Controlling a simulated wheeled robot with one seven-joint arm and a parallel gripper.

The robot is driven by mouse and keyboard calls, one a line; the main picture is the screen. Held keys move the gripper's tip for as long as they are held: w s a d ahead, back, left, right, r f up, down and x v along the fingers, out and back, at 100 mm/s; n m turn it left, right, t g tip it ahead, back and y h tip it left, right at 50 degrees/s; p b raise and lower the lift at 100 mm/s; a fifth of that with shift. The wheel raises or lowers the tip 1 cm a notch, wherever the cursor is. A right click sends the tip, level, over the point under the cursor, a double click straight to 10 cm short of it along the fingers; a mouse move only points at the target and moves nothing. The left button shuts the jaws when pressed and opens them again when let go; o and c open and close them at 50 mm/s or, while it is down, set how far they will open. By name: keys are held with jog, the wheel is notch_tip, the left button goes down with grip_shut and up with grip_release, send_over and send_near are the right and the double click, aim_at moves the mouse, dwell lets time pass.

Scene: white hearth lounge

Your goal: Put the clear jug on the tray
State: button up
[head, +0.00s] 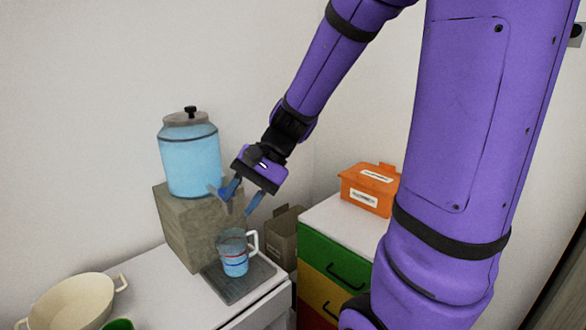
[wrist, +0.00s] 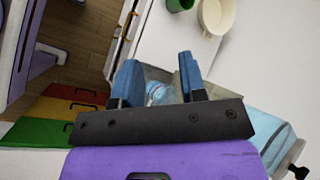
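The clear jug (head: 235,264) stands upright on a flat dark grey tray (head: 240,290), below the tap of the dispenser. It holds blue liquid, has a red line around it, and its pale handle points right. My gripper (head: 237,204) is above the jug, close to the dispenser's tap, with its two blue fingers apart. I cannot tell whether a finger touches the tap. In the wrist view the jug (wrist: 156,93) shows partly between the fingers of my gripper (wrist: 159,62), beyond them and not held.
A blue-filled dispenser (head: 190,160) stands on a grey block (head: 190,230). A cream pot (head: 72,300) and a green cup (head: 118,324) are at the counter's front left. An orange box (head: 369,190) sits on a coloured drawer unit (head: 335,250) to the right. A brown bin (head: 284,235) stands between.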

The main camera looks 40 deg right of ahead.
jog(key=s+d+r+n+t+h, duration=0.2)
jog(key=s+r+n+t+h, duration=0.2)
jog(key=s+r+n+h, duration=0.4)
jog(key=s+r+n, duration=0.1)
jog(key=s, duration=0.3)
jog(key=shift+r, duration=0.3)
